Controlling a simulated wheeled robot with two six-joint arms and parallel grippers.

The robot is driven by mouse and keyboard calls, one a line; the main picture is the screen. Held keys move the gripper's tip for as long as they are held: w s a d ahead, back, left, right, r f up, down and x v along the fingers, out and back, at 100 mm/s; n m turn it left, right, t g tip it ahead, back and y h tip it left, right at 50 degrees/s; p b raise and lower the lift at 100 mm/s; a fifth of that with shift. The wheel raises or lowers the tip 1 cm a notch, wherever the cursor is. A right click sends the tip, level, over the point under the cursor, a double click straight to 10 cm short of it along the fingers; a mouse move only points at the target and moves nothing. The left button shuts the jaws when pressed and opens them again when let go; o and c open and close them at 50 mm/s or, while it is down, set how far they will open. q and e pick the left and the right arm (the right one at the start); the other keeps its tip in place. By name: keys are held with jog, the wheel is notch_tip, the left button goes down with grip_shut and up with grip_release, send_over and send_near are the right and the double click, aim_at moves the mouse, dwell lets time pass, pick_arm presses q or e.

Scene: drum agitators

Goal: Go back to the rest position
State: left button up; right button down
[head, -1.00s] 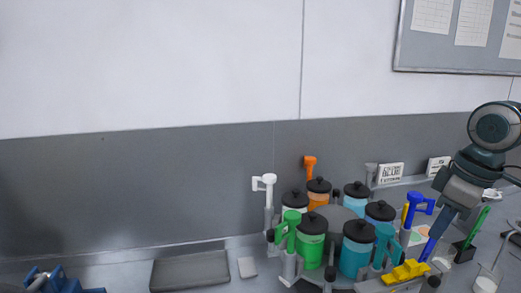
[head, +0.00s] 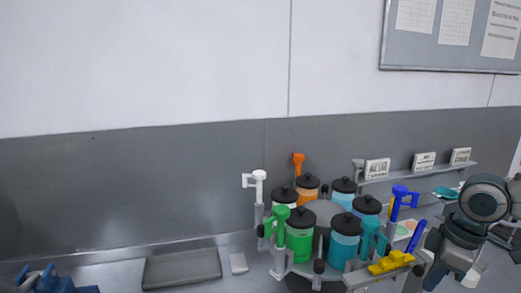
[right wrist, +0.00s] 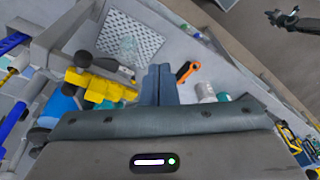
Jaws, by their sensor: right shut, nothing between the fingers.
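My right gripper (head: 414,279) is at the lower right of the head view, its dark blue fingers pointing down beside the yellow clamp-like part (head: 390,262). In the right wrist view its two fingers (right wrist: 158,84) are together, with nothing between them. I cannot tell from these views whether it touches the yellow part.
A ring of lidded drums, green (head: 299,242), teal (head: 344,248) and orange (head: 307,188), stands left of the gripper with upright coloured handles around it. A grey tray (head: 182,268) and a blue device (head: 55,280) lie further left. Signs (head: 377,168) stand behind.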

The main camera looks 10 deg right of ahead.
notch_tip(320, 180, down, 12)
jog(key=s, duration=0.2)
jog(key=s+a+f+m+t+h, duration=0.1)
jog(key=s+a+f+m, duration=0.3)
jog(key=s+a+f, duration=0.4)
jog(key=s+a+f+m+t+h, duration=0.2)
jog(key=s+a+f+m, duration=0.3)
jog(key=f, duration=0.4)
notch_tip(320, 180, down, 37)
jog(key=d+g+b, duration=0.2)
jog(key=b, duration=0.6)
jog(key=s+f+b, duration=0.2)
jog(key=s+f, duration=0.4)
jog(key=f, duration=0.3)
jog(key=s+d+f+b, duration=0.1)
jog(key=s+f+b, duration=0.1)
jog(key=s+f, duration=0.4)
jog(key=s+f+b, duration=0.2)
jog(key=s+f, duration=0.4)
jog(key=f, duration=0.6)
jog(key=shift+s+d+f+n+g, duration=0.25)
jog(key=shift+n+g, duration=0.05)
jog(key=shift+g, duration=0.1)
